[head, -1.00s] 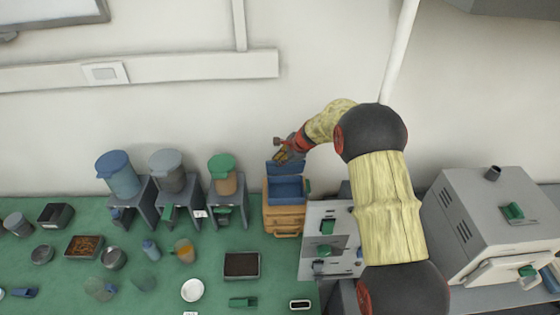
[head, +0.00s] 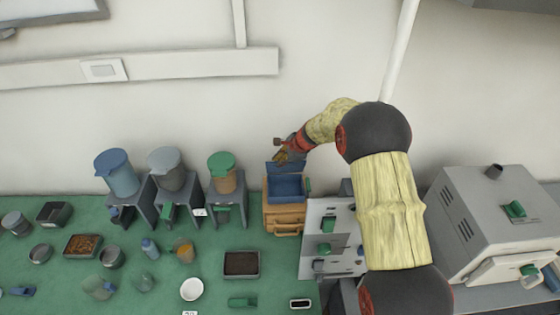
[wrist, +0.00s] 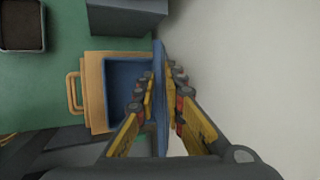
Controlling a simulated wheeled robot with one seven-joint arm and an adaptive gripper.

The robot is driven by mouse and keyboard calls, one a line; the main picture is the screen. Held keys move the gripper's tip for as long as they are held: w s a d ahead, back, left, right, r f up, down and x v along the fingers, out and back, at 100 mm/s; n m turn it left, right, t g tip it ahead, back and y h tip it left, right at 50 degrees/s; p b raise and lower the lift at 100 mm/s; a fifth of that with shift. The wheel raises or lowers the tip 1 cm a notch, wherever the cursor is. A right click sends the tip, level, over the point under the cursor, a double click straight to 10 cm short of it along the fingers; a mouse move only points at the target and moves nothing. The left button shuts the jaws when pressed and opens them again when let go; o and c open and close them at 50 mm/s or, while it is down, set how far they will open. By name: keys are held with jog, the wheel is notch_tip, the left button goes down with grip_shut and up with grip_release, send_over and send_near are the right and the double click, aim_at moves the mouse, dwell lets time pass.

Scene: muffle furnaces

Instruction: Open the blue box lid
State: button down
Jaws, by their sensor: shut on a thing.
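The blue box (head: 287,198) sits on a wooden drawer unit (head: 284,217) at the back of the green bench, against the wall. Its lid (head: 287,167) stands up at the rear, and the blue inside shows. In the wrist view the box (wrist: 124,70) is left of the lid (wrist: 159,95), which looks edge-on. My gripper (head: 282,156) is at the lid's top edge. In the wrist view my gripper (wrist: 163,92) has one yellow finger on each side of the lid, shut on it.
Dispensers on stands, including a green-lidded one (head: 222,172), are left of the box. A grey control panel (head: 318,248) and a furnace (head: 490,220) are at the right. A soil tray (head: 242,264) lies in front. The wall is close behind the lid.

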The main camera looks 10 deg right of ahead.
jog(key=c, duration=1.9)
grip_release()
jog(key=v, duration=1.2)
jog(key=shift+s, duration=0.1)
jog(key=s+a+r+n+h, duration=0.1)
jog(key=s+a+r+n, duration=0.1)
jog(key=s+r+n, duration=0.45)
jog(key=s+a+r+n, duration=0.2)
jog(key=s+r, duration=0.2)
jog(key=s, duration=0.6)
jog(key=s+a+r+n+h, duration=0.1)
jog(key=s+a+r+n, duration=0.1)
jog(key=s+r+n, duration=0.5)
jog(key=s+d+f+n+h, duration=0.2)
jog(key=s+n, duration=0.2)
jog(key=s, duration=1.4)
notch_tip(320, 180, down, 20)
jog(key=b, duration=2)
jog(key=shift+w, duration=0.1)
